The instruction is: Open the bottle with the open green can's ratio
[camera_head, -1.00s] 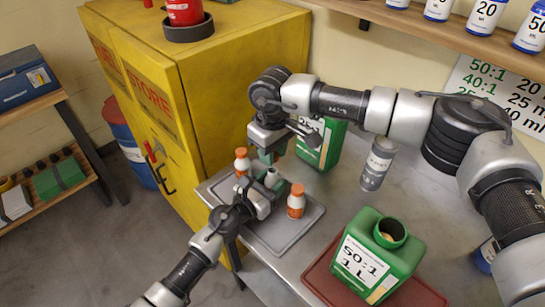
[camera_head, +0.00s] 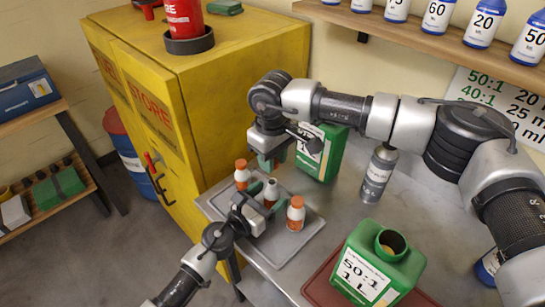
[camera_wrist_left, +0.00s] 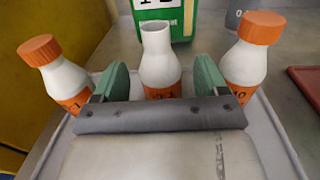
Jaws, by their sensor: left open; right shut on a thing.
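The open green can (camera_head: 376,265), labelled 50:1 and 1 L, stands at the front right with its neck uncapped. Three small white bottles with orange labels stand on a grey tray. The left bottle (camera_head: 242,175) and right bottle (camera_head: 296,214) have orange caps. The middle bottle (camera_head: 271,193) is upright with a bare neck. My left gripper (camera_head: 264,200) is open with a finger on each side of it; in the left wrist view the middle bottle (camera_wrist_left: 160,65) shows between the green fingers. My right gripper (camera_head: 267,162) is shut above the tray; its held cap is hidden.
The grey tray (camera_head: 277,250) lies beside the yellow cabinet (camera_head: 215,110). A closed-in green can (camera_head: 322,150) and a grey flask (camera_head: 378,175) stand behind. The red mat (camera_head: 322,289) lies under the open can. Blue-labelled bottles line the shelf (camera_head: 420,30). Bare table shows between tray and flask.

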